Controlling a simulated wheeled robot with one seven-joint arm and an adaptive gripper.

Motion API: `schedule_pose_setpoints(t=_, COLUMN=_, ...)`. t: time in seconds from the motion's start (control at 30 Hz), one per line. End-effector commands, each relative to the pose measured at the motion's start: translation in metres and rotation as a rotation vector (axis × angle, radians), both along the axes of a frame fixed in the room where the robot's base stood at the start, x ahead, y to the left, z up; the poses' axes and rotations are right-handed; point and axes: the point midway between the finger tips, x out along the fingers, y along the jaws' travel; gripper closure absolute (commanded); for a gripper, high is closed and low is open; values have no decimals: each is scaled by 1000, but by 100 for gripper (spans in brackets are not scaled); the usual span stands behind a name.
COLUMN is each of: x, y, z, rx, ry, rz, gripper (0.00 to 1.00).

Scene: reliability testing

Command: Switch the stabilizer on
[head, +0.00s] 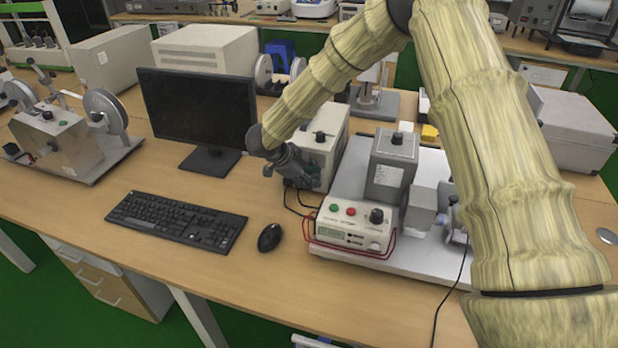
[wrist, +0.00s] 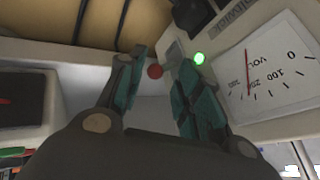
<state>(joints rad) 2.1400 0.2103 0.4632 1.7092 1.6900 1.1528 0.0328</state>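The stabilizer (head: 327,140) is a grey-beige box right of the monitor in the head view; my gripper hides much of its front. The wrist view shows its white volt dial (wrist: 278,80) with the needle away from 0. A bright green lamp (wrist: 199,58) glows beside the dial. A round red part (wrist: 155,71) shows between my fingertips, and a black part (wrist: 193,17) sits above. My gripper (wrist: 155,82) has its fingers apart, nothing between them, close to the front panel. In the head view my gripper (head: 290,165) is at the stabilizer's front; contact cannot be told.
A metering unit (head: 352,235) with green and red buttons stands in front, on a white base plate (head: 440,258) with a grey block (head: 390,170). The monitor (head: 200,108), keyboard (head: 177,220) and mouse (head: 270,237) are to the left. Black cables hang below my gripper.

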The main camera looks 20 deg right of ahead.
Motion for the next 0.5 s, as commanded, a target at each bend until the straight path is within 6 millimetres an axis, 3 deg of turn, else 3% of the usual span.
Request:
schedule_pose_setpoints(t=0.3, x=-2, y=1, z=-1, rx=1, ry=3, rz=0, gripper=63)
schedule_pose_setpoints(t=0.5, x=-5, y=11, z=13, rx=0, ry=4, rz=1, gripper=63)
